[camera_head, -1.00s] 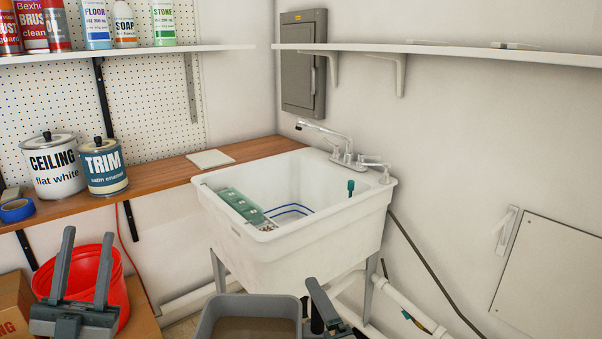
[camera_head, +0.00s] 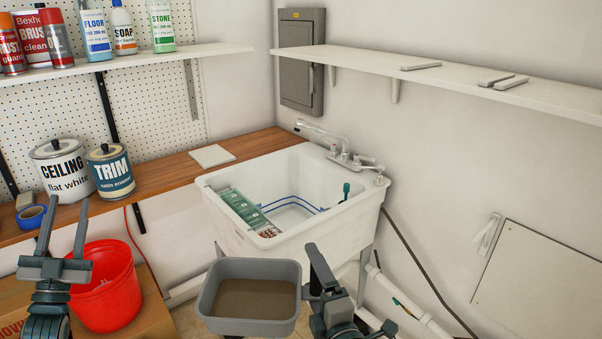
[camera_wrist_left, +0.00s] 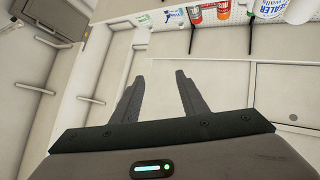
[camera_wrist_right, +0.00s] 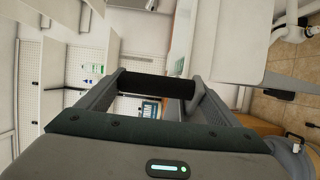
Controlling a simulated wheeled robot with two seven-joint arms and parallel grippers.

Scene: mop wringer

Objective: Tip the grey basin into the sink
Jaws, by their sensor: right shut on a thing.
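The grey basin (camera_head: 289,319) holds murky brown liquid and looks about level. It is in front of the white sink (camera_head: 245,243), overlapping its lower front in the head view; the gap between them cannot be judged. My right gripper (camera_head: 315,262) is at the basin's right side. In the right wrist view a black bar-like handle (camera_wrist_right: 155,88) lies between my right gripper's fingers, which are shut on it. My left gripper (camera_head: 63,232) is at the far left, open and empty; its spread fingers also show in the left wrist view (camera_wrist_left: 160,85).
A green ribbed board (camera_head: 240,207) lies inside the sink's left side, and a faucet (camera_head: 345,155) stands at its back. A red bucket (camera_head: 105,290) on a cardboard box (camera_head: 155,320) is beside my left gripper. Paint cans (camera_head: 110,170) stand on the wooden counter (camera_head: 180,170).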

